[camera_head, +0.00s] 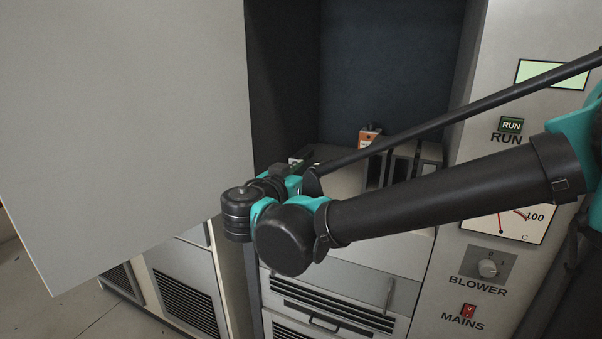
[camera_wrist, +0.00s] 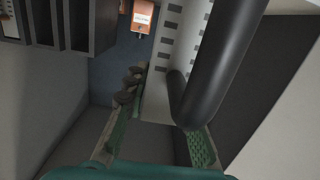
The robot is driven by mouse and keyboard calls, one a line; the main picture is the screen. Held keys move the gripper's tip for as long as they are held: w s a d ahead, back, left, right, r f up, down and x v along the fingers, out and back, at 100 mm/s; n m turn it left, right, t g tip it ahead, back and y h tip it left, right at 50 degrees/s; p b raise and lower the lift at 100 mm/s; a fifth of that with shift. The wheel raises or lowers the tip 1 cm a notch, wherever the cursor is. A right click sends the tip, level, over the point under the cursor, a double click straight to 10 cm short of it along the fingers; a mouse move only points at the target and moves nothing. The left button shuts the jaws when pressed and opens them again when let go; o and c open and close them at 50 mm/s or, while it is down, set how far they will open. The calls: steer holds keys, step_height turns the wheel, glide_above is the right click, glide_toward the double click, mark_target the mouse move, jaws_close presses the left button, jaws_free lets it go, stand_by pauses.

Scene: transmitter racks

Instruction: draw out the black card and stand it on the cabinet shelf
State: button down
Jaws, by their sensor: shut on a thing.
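My gripper (camera_head: 298,168) is in front of the open cabinet, above the left part of its shelf (camera_head: 342,180). A pale strip with dark squares (camera_wrist: 168,50) shows between the fingers. A thick dark rod (camera_wrist: 222,55) covers the right fingertip; I cannot tell whether it is touched. Dark upright slotted modules (camera_head: 430,158) stand at the shelf's right.
An orange block (camera_head: 369,134) with a pale label stands towards the back of the shelf. The large grey door (camera_head: 130,120) stands open at the left. A panel with RUN light (camera_head: 510,125) and meter is at the right. The thin dark rod (camera_head: 450,115) crosses the opening.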

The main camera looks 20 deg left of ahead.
steer(key=w+d, duration=0.1)
steer(key=w, duration=1.2)
steer(key=shift+w, duration=0.35)
stand_by(0.4)
steer(key=shift+f, duration=0.75)
stand_by(0.6)
steer(key=c, duration=1.2)
jaws_free()
